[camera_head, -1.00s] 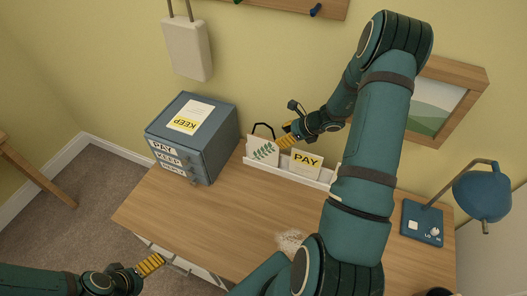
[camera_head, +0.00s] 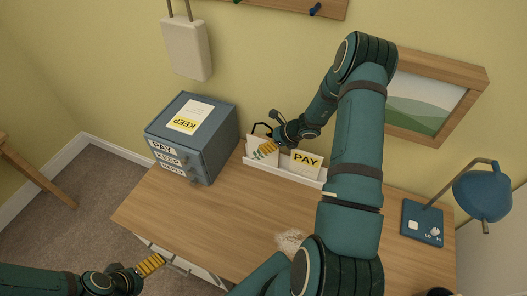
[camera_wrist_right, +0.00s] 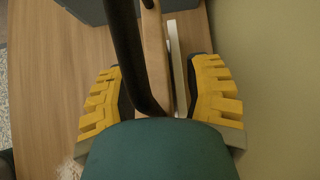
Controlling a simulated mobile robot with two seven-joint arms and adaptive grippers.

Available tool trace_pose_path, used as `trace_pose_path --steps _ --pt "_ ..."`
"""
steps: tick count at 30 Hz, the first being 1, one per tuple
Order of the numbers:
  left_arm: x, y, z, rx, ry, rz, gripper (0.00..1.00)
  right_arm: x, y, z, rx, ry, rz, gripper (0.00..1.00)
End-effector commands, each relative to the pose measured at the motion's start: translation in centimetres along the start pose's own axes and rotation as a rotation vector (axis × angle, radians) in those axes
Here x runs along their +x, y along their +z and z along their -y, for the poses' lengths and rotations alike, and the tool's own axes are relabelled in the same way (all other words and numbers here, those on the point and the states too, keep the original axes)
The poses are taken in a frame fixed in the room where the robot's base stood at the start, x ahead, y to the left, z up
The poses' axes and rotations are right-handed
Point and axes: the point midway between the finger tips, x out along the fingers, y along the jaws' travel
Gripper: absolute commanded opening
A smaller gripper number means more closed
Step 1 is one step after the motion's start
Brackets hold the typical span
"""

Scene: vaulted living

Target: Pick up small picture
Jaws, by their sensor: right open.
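The small picture (camera_head: 256,156), a pale card with a green leaf print, stands in a white rack (camera_head: 292,175) at the back of the desk in the head view. A black loop rises behind it. My right gripper (camera_head: 268,147) is over the picture's upper right and hides part of it. In the right wrist view, its yellow fingers (camera_wrist_right: 158,95) are apart, with a tan edge and a black bar in the space between them. I cannot tell whether they touch the picture. My left gripper (camera_head: 150,265) is low at the left, by the desk's front edge, away from the picture.
A PAY card (camera_head: 306,163) stands in the rack just right of the picture. A blue-grey drawer box (camera_head: 205,145) is to the left. A blue lamp (camera_head: 482,192) stands at the right, and a framed landscape (camera_head: 430,100) is behind my arm. The desk's middle (camera_head: 225,210) is mostly clear.

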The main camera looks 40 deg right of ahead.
Motion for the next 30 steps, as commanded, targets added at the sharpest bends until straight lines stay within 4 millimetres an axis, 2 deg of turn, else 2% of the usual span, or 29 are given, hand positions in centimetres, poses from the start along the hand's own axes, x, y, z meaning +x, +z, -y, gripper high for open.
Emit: trace_pose_path --steps 1,5,22,30 --pt "0.0 0.0 0.0 0.0 0.0 0.0 1.0 0.0 0.0 0.0 0.0 0.0 0.0 0.46" --pt "0.0 0.0 0.0 0.0 0.0 0.0 1.0 0.0 0.0 0.0 0.0 0.0 0.0 0.01" --pt "0.0 0.0 0.0 0.0 0.0 0.0 1.0 -0.1 0.1 0.0 0.0 0.001 0.001 0.0" --pt "-0.3 0.0 -0.1 0.0 0.0 0.0 1.0 -1.9 1.9 0.0 -0.003 0.0 0.002 0.0"
